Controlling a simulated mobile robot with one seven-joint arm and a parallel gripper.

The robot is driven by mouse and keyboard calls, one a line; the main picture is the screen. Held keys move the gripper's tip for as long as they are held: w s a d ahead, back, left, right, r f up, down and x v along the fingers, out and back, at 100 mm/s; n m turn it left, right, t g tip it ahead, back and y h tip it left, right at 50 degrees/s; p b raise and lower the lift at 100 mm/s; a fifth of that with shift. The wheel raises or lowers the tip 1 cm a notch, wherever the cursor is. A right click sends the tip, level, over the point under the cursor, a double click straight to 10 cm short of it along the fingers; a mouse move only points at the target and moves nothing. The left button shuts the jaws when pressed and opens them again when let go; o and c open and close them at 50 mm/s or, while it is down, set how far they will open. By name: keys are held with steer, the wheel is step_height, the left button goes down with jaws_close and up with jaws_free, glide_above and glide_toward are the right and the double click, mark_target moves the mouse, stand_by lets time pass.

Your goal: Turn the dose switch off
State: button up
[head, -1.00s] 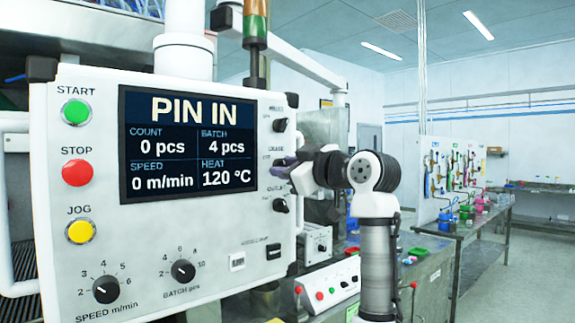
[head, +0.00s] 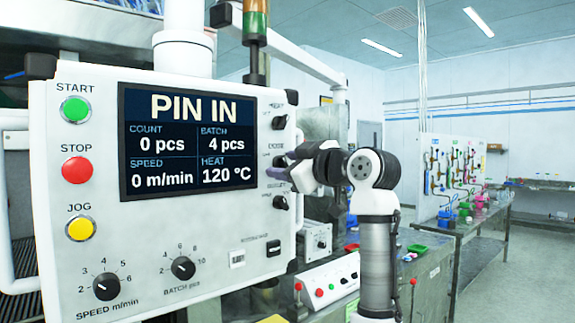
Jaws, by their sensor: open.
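The white control panel (head: 110,260) fills the left half of the head view. Three black rotary switches stand in a column on its right side: an upper one (head: 279,122), a middle one (head: 279,161) and a lower one (head: 281,202). The label above the middle switch seems to read DOSE, but the print is small and blurred. My gripper (head: 277,172) is at the panel's right edge, close to the middle switch and just below it. Its fingers are open and seen nearly side-on. I cannot tell whether they touch the switch, whose setting is also unclear.
The panel's screen (head: 187,143) reads PIN IN. START (head: 75,110), STOP (head: 77,170) and JOG (head: 81,229) buttons are at left, with two dials below. A bench with a white button box (head: 328,285) stands behind my arm. Open floor lies at the far right.

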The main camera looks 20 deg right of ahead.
steer(key=b+v, duration=0.5)
steer(key=v, duration=0.8)
steer(key=shift+s, duration=0.4)
steer(key=shift+d, duration=0.1)
